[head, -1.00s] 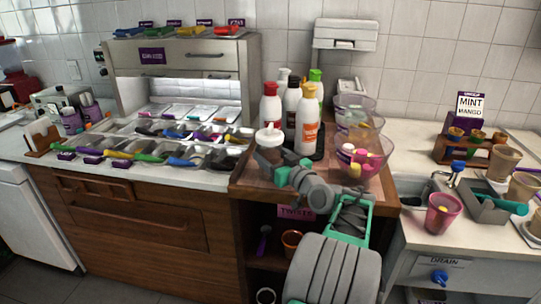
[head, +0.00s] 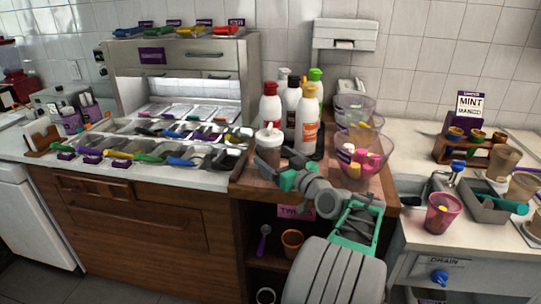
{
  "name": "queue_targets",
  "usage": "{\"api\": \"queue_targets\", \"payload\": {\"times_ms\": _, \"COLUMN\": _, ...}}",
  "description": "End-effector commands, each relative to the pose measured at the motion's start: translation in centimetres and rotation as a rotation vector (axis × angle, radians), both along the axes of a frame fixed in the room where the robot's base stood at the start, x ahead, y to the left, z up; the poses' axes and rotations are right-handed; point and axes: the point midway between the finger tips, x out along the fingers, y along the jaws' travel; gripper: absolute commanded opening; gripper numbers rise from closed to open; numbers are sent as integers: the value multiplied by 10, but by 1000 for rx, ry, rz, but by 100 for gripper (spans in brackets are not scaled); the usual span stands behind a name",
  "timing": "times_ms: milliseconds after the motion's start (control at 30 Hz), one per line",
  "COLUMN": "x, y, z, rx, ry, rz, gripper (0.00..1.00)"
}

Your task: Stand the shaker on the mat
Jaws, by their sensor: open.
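The shaker, a small jar with a white lid and brown contents (head: 268,140), stands upright on the wooden counter at the left of the bottles. My gripper (head: 279,162) is open and low in front of the shaker's base. Its fingers hide the lower part of the shaker, and I cannot tell whether they touch it. A dark mat (head: 320,146) shows under and beside the bottles, mostly hidden by them and my gripper.
A white bottle with an orange label (head: 307,120) and a red-capped bottle (head: 270,104) stand close behind the shaker. Clear bowls (head: 372,165), one with colourful sweets, stand to the right. Topping trays (head: 190,150) fill the left counter.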

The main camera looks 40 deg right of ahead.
Motion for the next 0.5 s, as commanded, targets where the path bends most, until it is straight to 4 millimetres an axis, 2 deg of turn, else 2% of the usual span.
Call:
{"api": "queue_targets", "payload": {"times_ms": 100, "x": -33, "y": 2, "z": -1, "rx": 0, "ry": 0, "rz": -8, "gripper": 85}}
{"api": "queue_targets", "payload": {"times_ms": 300, "x": -79, "y": 8, "z": -1, "rx": 0, "ry": 0, "rz": -6, "gripper": 85}}
{"api": "queue_targets", "payload": {"times_ms": 500, "x": -95, "y": 12, "z": 0, "rx": -1, "ry": 0, "rz": -1, "gripper": 85}}
